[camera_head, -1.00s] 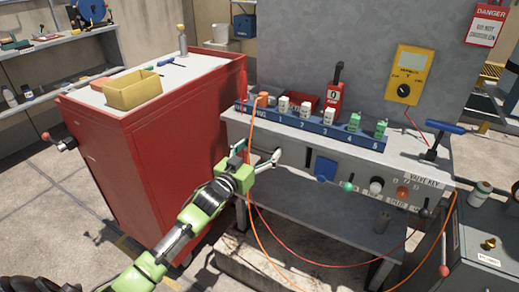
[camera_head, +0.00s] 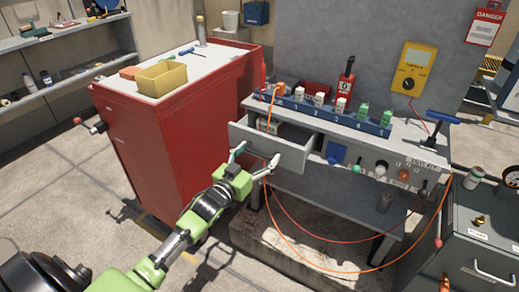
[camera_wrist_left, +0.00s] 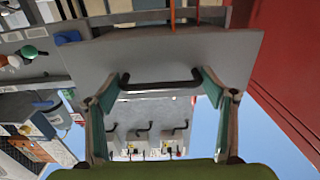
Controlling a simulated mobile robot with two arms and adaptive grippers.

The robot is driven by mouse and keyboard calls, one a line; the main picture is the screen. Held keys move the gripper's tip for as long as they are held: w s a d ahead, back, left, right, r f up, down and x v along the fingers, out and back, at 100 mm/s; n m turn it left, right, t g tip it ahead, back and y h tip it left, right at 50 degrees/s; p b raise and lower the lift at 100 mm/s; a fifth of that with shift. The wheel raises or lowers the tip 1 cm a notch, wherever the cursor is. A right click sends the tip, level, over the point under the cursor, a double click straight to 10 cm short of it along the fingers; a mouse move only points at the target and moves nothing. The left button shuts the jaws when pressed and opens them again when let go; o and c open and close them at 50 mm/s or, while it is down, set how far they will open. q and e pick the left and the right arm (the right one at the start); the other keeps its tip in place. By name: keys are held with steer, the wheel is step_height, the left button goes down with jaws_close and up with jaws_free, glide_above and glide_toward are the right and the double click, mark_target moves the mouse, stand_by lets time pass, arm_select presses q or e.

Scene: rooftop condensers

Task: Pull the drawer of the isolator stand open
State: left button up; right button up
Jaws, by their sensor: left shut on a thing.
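The isolator stand (camera_head: 425,157) is a grey bench with its drawer (camera_head: 288,155) at the left part of its front. The drawer stands out from the bench, and its inside shows, with a pale item in it. My left gripper (camera_head: 255,157) is at the drawer front. In the left wrist view, its two fingers are at the ends of the dark bar handle (camera_wrist_left: 160,84), and it is shut on this handle. The handle is hidden by the gripper in the head view. My right gripper is not in view.
A red cabinet (camera_head: 165,150) with a yellow bin (camera_head: 160,77) on top stands close left of the drawer. An orange cable (camera_head: 266,215) hangs down in front of the stand. A grey cabinet (camera_head: 480,250) is at the right. Floor is free in front.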

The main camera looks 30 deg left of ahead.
arm_select(q)
steer(key=shift+s+d, duration=0.1)
steer(key=shift+s, duration=0.15)
steer(key=shift+w, duration=0.1)
steer(key=o, duration=1.3)
steer(key=s, duration=1.2)
steer(key=shift+f, duration=0.1)
